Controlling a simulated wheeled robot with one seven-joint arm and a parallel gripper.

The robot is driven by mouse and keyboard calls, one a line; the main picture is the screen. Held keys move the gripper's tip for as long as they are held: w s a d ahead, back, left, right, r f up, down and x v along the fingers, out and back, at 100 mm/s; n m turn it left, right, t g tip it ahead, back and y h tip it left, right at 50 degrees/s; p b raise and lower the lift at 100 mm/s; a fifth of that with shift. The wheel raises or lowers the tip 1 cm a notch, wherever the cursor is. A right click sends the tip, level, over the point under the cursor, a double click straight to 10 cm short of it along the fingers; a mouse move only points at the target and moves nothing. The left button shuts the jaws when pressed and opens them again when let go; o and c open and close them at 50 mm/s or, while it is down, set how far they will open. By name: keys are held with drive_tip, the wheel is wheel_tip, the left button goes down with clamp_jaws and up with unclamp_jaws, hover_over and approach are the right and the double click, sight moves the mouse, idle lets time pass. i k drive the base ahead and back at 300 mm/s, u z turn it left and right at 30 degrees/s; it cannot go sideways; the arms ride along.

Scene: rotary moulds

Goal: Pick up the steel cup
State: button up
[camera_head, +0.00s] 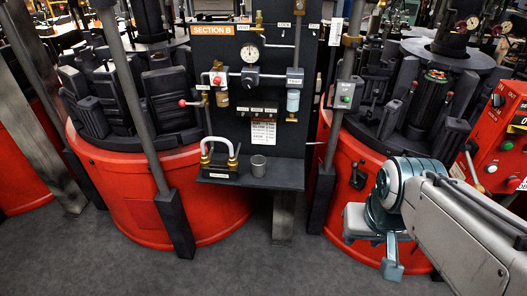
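The steel cup (258,166) is a small grey metal cup standing upright on a dark shelf (280,176) that juts from the front of the black panel. My gripper (391,268) hangs at the end of my arm, to the right of the cup and lower in the picture. It points down in front of the right red drum and is well apart from the cup. Its fingers are small and seen from an angle that does not show whether they are open. Nothing hides the cup.
A gauge (249,53), valves and pipes are above. Red drums (130,205) flank the panel; a red control box (500,135) is at right. The grey floor (270,265) in front is clear.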

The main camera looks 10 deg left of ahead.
sight(258, 163)
drive_tip(key=k, duration=0.6)
drive_tip(key=z, duration=0.15)
drive_tip(key=i, duration=0.65)
drive_tip(key=u, duration=0.95)
drive_tip(key=i, duration=1.05)
drive_tip(key=u, duration=0.35)
